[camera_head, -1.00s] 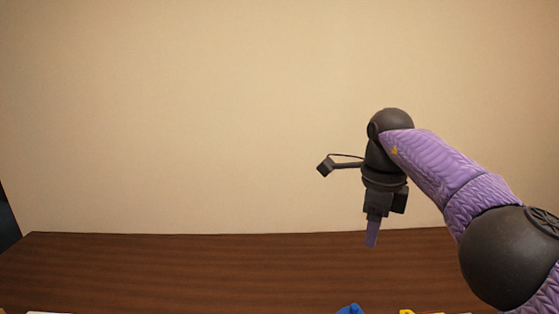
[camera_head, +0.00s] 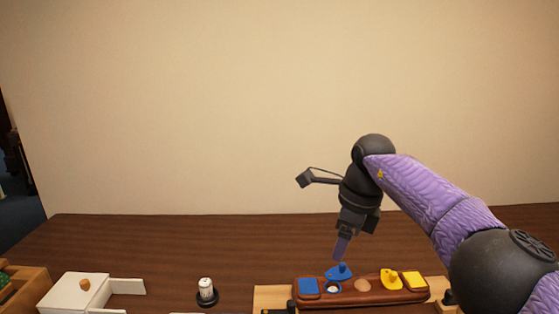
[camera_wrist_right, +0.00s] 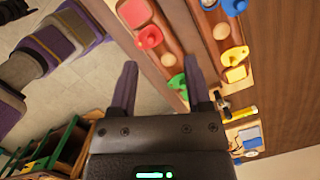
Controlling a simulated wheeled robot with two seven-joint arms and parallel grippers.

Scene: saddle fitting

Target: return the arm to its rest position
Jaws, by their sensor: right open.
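My right gripper (camera_head: 342,248) points down above the table, just behind the long brown wooden board in the head view. Its purple fingers stand apart with nothing between them; they also show open in the right wrist view (camera_wrist_right: 162,85). The board (camera_head: 350,297) carries a blue piece (camera_head: 339,271), a yellow piece (camera_head: 391,279), a blue block (camera_head: 308,287) and a yellow block (camera_head: 414,280). The wrist view shows a second board with a red piece (camera_wrist_right: 149,37) and a green piece (camera_wrist_right: 177,82). My left gripper is not in view.
A white box (camera_head: 72,294) with a wooden knob stands at the left front of the table. A small white cylinder on a black base (camera_head: 206,291) stands right of it. A wooden crate (camera_head: 25,288) sits at far left. The table's back left is clear.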

